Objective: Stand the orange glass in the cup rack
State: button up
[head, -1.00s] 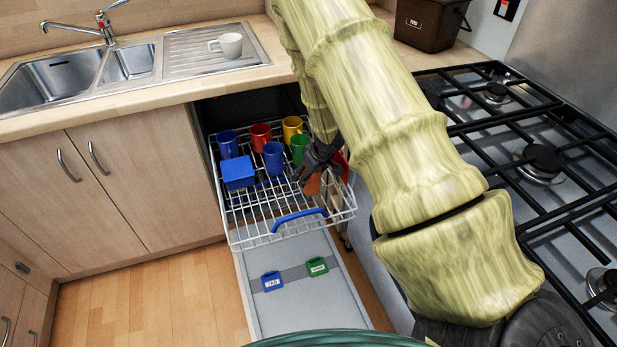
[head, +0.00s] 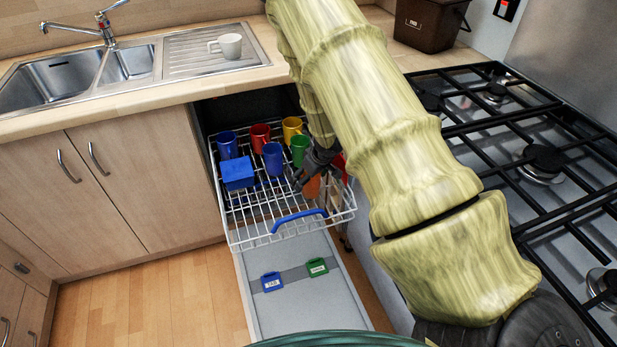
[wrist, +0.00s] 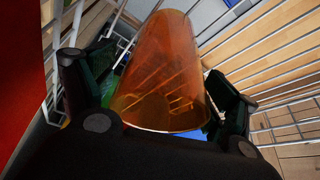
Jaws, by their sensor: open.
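The orange glass (head: 311,188) is see-through and is in the right front part of the pulled-out wire cup rack (head: 240,238). In the head view it looks about upright, partly covered by my gripper (head: 314,176). In the wrist view the orange glass (wrist: 160,75) fills the space between the two dark fingers of my gripper (wrist: 158,100). The fingers are open on either side of it. I cannot tell whether either finger touches it. Its foot on the rack wires is hard to make out.
Blue (head: 273,158), red (head: 260,136), yellow (head: 291,127) and green (head: 299,149) cups and a blue box (head: 237,173) stand in the rack. A red thing (head: 340,167) is close right of my gripper. The hob (head: 540,158) is to the right. The rack's front middle is free.

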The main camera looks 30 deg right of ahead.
jog(key=p+v, duration=0.1)
jog(key=v, duration=1.1)
jog(key=shift+w+r, duration=0.1)
dwell(1.1)
